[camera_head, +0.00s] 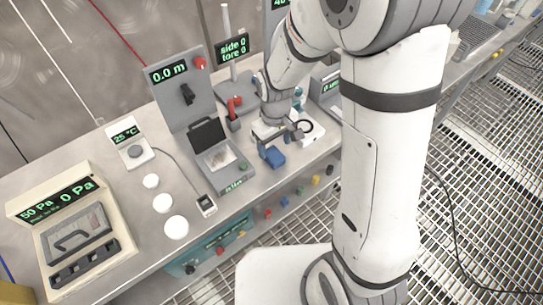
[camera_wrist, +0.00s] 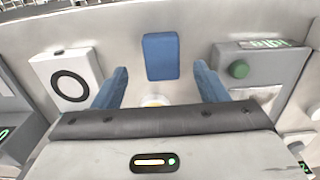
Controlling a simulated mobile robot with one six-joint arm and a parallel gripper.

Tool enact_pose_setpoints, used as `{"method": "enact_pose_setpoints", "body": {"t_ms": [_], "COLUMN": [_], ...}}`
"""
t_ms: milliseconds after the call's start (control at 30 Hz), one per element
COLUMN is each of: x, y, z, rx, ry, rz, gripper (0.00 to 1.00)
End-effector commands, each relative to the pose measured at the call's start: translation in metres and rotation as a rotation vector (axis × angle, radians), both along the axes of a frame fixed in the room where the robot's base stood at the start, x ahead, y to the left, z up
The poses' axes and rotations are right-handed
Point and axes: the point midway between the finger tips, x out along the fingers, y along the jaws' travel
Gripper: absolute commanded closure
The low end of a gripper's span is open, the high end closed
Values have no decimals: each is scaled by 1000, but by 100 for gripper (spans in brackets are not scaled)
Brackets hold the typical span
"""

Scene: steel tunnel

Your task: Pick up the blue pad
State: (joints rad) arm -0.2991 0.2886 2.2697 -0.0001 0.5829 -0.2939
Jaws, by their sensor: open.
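The blue pad (camera_wrist: 161,56) is a small upright-looking rectangle in the wrist view, lying on the steel bench. It also shows in the head view (camera_head: 272,157), near the bench's front edge. My gripper (camera_wrist: 160,68) is open, with one blue finger on each side of the pad's near end in the picture. A clear gap shows between the pad and each finger. In the head view my gripper (camera_head: 281,138) is over the bench just behind the pad, and the arm hides part of that area. Height above the pad is hard to tell.
A white plate with a black ring (camera_wrist: 70,86) lies left of the pad in the wrist view. A grey device with a green button (camera_wrist: 238,69) is on the right. Three white discs (camera_head: 163,203) and a pressure gauge box (camera_head: 72,232) stand farther left on the bench.

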Motion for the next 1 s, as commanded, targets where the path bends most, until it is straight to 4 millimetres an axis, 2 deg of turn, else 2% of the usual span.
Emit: {"method": "enact_pose_setpoints", "body": {"t_ms": [300,600,1000], "x": [-2,-2,-2], "y": [3,3,3], "z": [-42,-46,-46], "rx": [0,0,0], "ry": [2,0,0], "rz": [-1,0,1], "gripper": [34,34,66]}}
